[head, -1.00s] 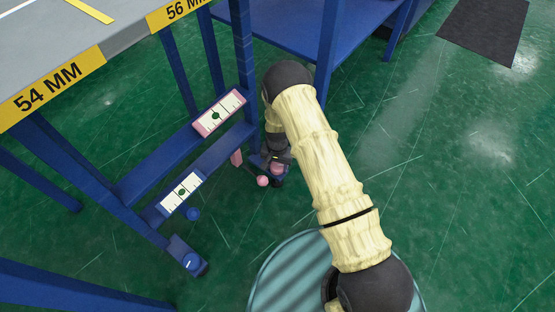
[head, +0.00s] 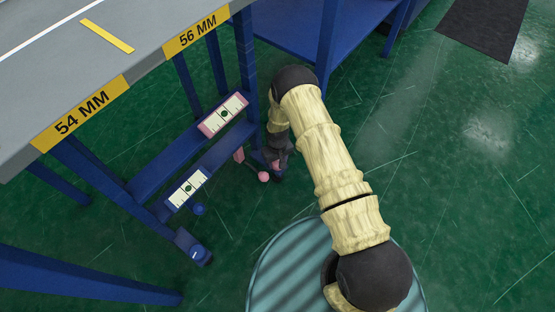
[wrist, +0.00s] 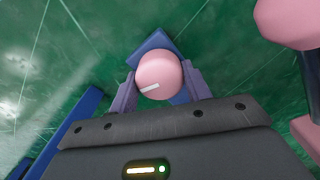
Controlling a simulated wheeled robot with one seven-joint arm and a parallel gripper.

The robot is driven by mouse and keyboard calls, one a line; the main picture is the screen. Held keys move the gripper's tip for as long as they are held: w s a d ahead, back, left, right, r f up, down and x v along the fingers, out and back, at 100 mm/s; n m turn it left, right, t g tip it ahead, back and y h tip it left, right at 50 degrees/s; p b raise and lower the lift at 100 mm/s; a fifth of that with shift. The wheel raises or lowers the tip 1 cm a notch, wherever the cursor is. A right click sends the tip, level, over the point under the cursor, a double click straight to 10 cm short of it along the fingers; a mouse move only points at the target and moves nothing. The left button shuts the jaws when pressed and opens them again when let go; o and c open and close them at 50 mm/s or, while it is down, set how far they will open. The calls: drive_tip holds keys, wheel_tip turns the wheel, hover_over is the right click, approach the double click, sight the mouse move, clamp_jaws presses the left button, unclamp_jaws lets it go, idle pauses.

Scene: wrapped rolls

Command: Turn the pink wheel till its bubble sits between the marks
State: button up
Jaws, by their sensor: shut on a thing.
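The pink wheel (wrist: 158,72) is a round pink knob with a white line on its face, on a blue block. In the wrist view my gripper (wrist: 157,88) is shut on it, one finger at each side. In the head view the wheel is mostly hidden by my gripper (head: 275,165), low by the table leg. The pink-framed gauge (head: 212,127) is on the upper blue rail, with a green bubble (head: 224,113) near its middle among dark marks. It is too small to tell exactly whether the bubble is between the marks.
A blue-framed gauge (head: 174,203) with its own green bubble is on the lower rail, near a blue ball (head: 199,209) and a blue wheel (head: 200,254). A pink ball (head: 264,176) is beside my gripper. The grey table (head: 60,65) overhangs at left. Green floor is open at right.

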sight(278, 161)
drive_tip(key=shift+s+d+f, duration=0.1)
drive_tip(key=shift+s, duration=0.05)
drive_tip(key=o, duration=1)
wheel_tip(278, 161, up, 18)
drive_tip(key=p, duration=0.7)
drive_tip(key=shift+f+p, duration=0.25)
drive_tip(key=shift+p, duration=0.05)
drive_tip(key=shift+r, duration=0.1)
